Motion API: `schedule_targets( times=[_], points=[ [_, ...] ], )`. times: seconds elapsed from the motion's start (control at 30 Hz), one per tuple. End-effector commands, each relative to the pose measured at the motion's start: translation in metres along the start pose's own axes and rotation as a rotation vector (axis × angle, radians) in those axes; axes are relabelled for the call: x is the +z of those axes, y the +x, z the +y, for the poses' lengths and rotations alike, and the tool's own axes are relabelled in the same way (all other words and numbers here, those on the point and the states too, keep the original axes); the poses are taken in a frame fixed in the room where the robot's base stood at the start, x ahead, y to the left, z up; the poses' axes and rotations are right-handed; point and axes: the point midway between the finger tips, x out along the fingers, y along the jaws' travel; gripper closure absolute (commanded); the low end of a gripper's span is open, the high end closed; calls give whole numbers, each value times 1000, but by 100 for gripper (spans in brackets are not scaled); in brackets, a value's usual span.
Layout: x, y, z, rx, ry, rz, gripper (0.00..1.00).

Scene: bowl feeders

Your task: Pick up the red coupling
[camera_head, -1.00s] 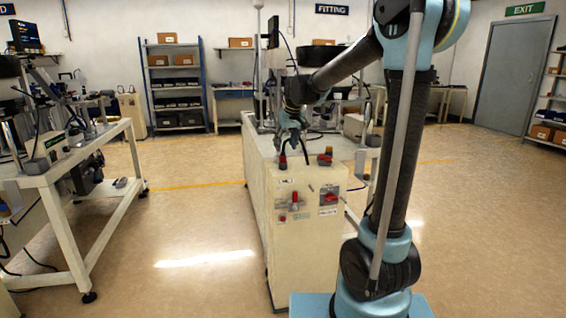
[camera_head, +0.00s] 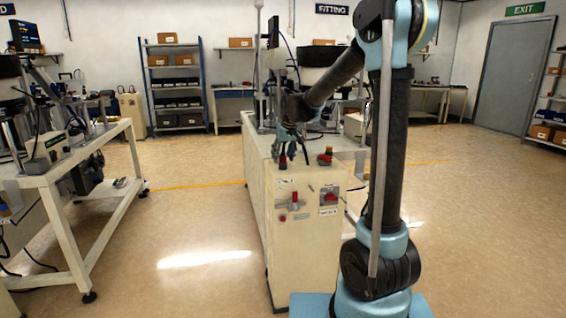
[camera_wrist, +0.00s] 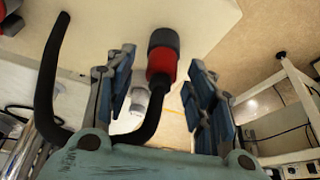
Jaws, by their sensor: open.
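The red coupling, red with a black collar, stands at the front left of the white cabinet's top in the head view (camera_head: 283,163). In the wrist view it shows large (camera_wrist: 162,66), between the two blue fingers in the picture. My gripper (camera_wrist: 164,78) is open, with a finger to either side of the coupling and a visible gap at each. In the head view my gripper (camera_head: 288,143) is just above the coupling and small. A black hose (camera_wrist: 46,85) curves around below the coupling in the wrist view. Whether a finger touches the coupling cannot be told.
The white cabinet (camera_head: 284,240) has a second red fitting (camera_head: 326,157) on its top right and red parts (camera_head: 330,197) on its front. A white workbench (camera_head: 75,158) stands at the left. A blue-framed shelf (camera_head: 174,92) is at the back. The floor between is clear.

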Motion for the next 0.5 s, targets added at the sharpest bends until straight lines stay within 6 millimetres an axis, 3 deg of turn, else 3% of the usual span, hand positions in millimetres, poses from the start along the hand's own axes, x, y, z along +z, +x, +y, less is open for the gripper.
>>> schedule_targets(
  times=[0.03, 0.23, 0.5],
  points=[
    [0, 0, 0, 0, 0, 0, 55],
    [0, 0, 0, 0, 0, 0, 100],
    [0, 0, 0, 0, 0, 0, 100]
  ],
)
